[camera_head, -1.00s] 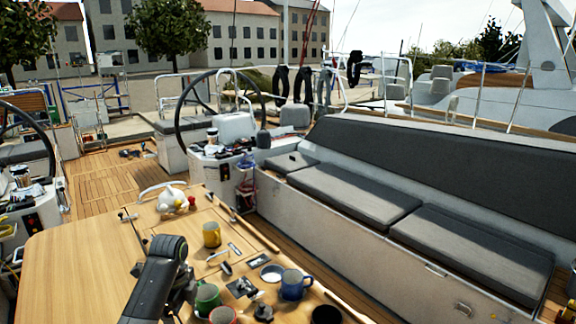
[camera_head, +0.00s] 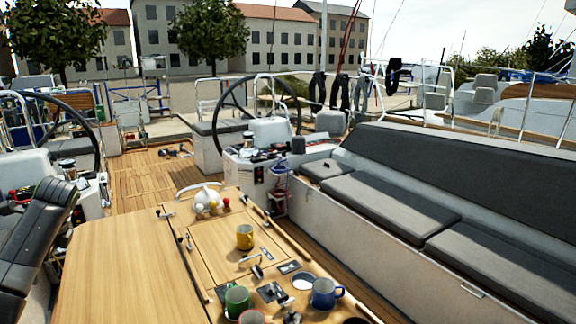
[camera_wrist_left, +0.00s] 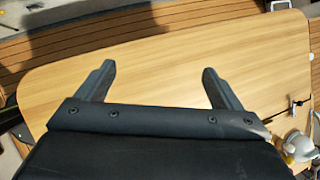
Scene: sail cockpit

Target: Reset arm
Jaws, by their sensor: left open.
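My left arm (camera_head: 35,240) is at the left edge of the head view, beside the wooden cockpit table (camera_head: 120,265). In the left wrist view, my left gripper (camera_wrist_left: 159,70) has its two fingers spread wide apart. Nothing is between them. The bare wooden tabletop (camera_wrist_left: 180,60) lies beyond and below the fingers. My right gripper does not show in either view.
Mugs in yellow (camera_head: 244,237), green (camera_head: 237,300) and blue (camera_head: 325,293) stand on the table's right part. A white teapot-like object (camera_head: 203,197) stands at its far end. A cushioned bench (camera_head: 385,205) runs along the right. The table's left part is clear.

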